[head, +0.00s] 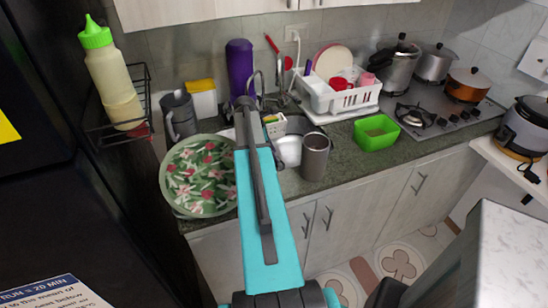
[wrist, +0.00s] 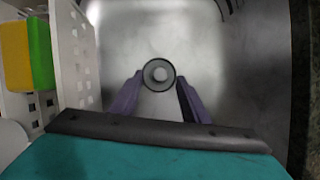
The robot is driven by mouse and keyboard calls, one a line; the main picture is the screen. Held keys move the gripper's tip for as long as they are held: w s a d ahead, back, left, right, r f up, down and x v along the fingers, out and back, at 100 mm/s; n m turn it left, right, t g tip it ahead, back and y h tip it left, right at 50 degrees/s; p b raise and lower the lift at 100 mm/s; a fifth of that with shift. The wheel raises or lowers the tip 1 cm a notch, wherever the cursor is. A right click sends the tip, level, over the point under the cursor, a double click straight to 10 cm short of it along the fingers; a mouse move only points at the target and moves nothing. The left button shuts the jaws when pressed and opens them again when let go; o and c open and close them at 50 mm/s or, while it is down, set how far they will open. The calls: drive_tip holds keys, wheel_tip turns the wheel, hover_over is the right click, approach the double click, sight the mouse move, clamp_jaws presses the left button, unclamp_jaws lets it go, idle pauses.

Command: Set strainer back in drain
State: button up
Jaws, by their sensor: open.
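In the wrist view a small round piece with a dark rim and a pale centre (wrist: 159,75) lies on the grey metal sink floor (wrist: 225,60). It looks like the drain or the strainer; I cannot tell whether the strainer is separate from the drain or seated in it. My gripper (wrist: 159,92) has its two purple fingers apart, one on each side below the round piece in the picture. Nothing shows between the fingertips, and I cannot tell whether they touch the piece. In the head view my arm hides the gripper and most of the sink.
A white perforated caddy (wrist: 85,50) with a yellow and green sponge (wrist: 25,52) stands close on the left in the wrist view. In the head view, a grey cup (head: 315,158), a floral plate (head: 199,176) and a green container (head: 376,133) stand around the sink.

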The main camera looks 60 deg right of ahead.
drive_tip(key=shift+b+v, duration=0.45)
drive_tip(key=shift+v, duration=1.75)
